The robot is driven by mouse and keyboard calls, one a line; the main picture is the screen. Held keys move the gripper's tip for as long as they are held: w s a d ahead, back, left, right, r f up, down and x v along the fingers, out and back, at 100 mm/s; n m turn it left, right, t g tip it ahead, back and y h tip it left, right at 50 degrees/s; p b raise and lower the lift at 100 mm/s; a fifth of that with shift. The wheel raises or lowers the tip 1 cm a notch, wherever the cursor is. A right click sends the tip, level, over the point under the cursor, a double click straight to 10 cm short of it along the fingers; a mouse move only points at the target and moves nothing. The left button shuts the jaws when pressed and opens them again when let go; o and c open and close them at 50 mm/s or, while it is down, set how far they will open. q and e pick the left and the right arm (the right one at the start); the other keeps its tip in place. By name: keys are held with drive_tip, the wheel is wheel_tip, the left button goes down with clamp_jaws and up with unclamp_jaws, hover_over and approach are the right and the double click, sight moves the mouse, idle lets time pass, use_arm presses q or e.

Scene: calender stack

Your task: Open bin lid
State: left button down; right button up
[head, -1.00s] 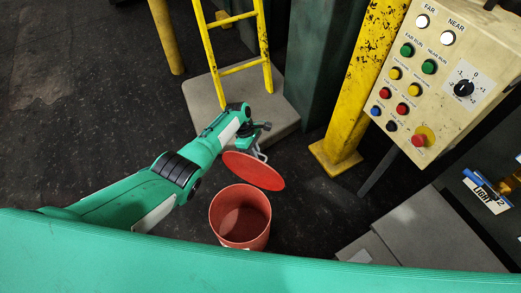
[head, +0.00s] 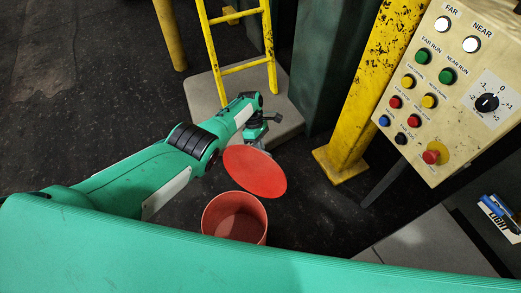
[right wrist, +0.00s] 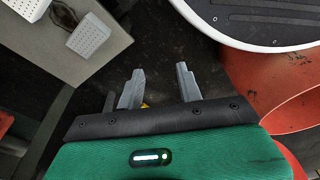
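The round red bin lid (head: 255,172) is raised clear of most of the bin's mouth and tilted in the head view. The red bin (head: 235,220) stands open on the floor below it, its inside visible. My left gripper (head: 262,132) is at the far upper edge of the lid. Its fingers are mostly hidden behind the lid, so their grip does not show. My right gripper (right wrist: 160,88) is in the right wrist view, its two grey fingers apart with nothing between them.
A yellow ladder (head: 240,68) stands on a grey plinth (head: 203,98) behind the lid. A yellow post (head: 345,150) and a button panel (head: 445,100) are to the right. Dark floor (head: 100,90) is open at left. Orange-red curved surfaces (right wrist: 265,75) lie beside my right gripper.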

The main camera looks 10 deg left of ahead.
use_arm(q)
drive_tip(key=shift+s, duration=0.1)
drive_tip(key=c, duration=1.8)
unclamp_jaws()
